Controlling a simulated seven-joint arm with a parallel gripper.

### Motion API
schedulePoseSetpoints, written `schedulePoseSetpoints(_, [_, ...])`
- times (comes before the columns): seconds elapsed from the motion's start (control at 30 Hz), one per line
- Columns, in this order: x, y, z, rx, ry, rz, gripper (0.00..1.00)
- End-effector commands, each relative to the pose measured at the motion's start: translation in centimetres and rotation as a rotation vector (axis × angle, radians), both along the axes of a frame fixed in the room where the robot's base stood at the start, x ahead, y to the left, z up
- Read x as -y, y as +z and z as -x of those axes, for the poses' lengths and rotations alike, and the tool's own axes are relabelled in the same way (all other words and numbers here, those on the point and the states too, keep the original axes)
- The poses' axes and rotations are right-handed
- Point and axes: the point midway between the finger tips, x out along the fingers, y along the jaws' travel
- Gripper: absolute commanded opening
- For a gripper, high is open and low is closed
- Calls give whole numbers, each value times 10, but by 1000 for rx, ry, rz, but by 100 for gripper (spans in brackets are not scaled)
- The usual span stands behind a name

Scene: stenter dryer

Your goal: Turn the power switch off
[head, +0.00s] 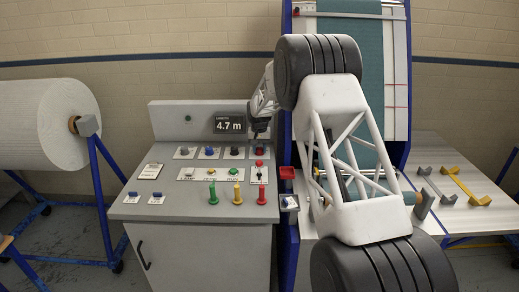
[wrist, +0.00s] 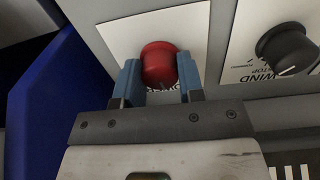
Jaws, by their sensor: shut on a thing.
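A red round knob (wrist: 159,62) on a white label plate sits between the two blue fingers of my gripper (wrist: 160,80) in the wrist view. The fingers are shut on its sides. Its label is mostly hidden behind the fingers and appears upside down, so I cannot read it. In the head view the red knob (head: 259,150) is at the right end of the console's upper row, with my gripper (head: 261,134) just above it, small and partly dark. The knob's turned position cannot be told.
A black knob (wrist: 287,49) labelled WIND is beside it. The console (head: 128,208) carries several other knobs, buttons and coloured handles, and a 4.7 m display (head: 230,124). A blue frame (head: 289,225) stands close on the right. A large white roll (head: 35,125) is at left.

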Motion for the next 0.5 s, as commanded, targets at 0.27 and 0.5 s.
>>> schedulePoseSetpoints(0.27, [0,1,-1,4,261,0,12])
schedulePoseSetpoints(0.5, [0,2,-1,4,468,0,12])
